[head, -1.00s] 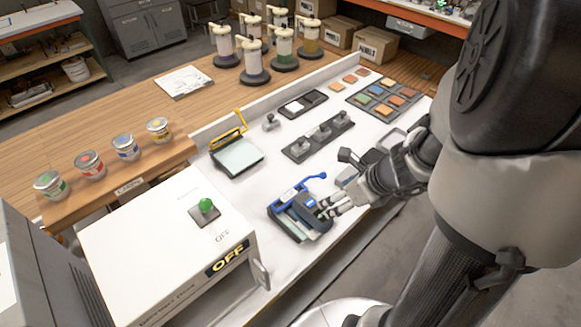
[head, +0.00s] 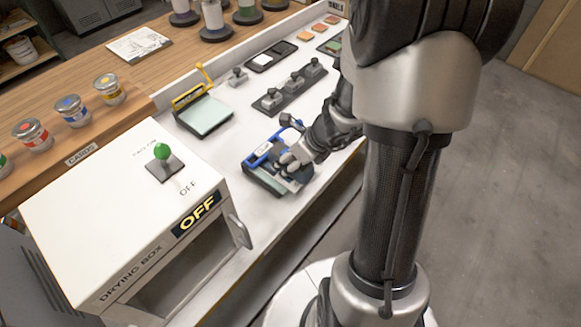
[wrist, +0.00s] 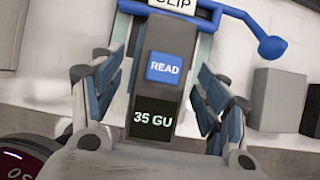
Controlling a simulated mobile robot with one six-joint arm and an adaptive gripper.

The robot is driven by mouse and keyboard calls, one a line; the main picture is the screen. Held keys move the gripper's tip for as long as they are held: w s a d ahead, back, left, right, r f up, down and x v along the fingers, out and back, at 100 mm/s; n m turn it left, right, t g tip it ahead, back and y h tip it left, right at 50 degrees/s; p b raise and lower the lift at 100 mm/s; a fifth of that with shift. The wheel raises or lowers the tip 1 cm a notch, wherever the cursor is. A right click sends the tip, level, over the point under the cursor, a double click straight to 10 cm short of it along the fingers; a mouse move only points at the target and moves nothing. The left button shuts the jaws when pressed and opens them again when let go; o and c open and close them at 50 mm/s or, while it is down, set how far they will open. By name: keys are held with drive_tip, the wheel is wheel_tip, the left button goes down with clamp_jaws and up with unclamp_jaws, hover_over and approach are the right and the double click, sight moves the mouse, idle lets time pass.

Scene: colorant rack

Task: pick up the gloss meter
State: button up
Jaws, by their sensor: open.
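The gloss meter (wrist: 154,117) is a dark, narrow block with a blue READ button and a display reading 35 GU in the wrist view. It lies at a blue holder marked CLIP (wrist: 185,8) with a round-ended lever. My gripper (wrist: 158,98) is open, with one finger on each side of the meter; a narrow gap shows at the right, and contact at the left is unclear. In the head view my gripper (head: 291,161) is low over the blue holder (head: 262,152) and hides most of the meter.
The white drying box (head: 125,210), marked OFF with a green knob, stands left of the holder. A framed pale-green plate (head: 205,115) and a grey weight rack (head: 290,88) lie behind.

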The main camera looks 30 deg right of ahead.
drive_tip(key=shift+w+a+f, duration=0.1)
drive_tip(key=shift+w+f, duration=0.05)
drive_tip(key=shift+f, duration=0.1)
drive_tip(key=shift+c, duration=0.3)
drive_tip(key=shift+r, duration=0.1)
drive_tip(key=c, duration=1.5)
drive_tip(key=shift+c, duration=0.2)
drive_tip(key=shift+r, duration=0.1)
wheel_tip(320, 180, up, 20)
drive_tip(key=p, duration=1.3)
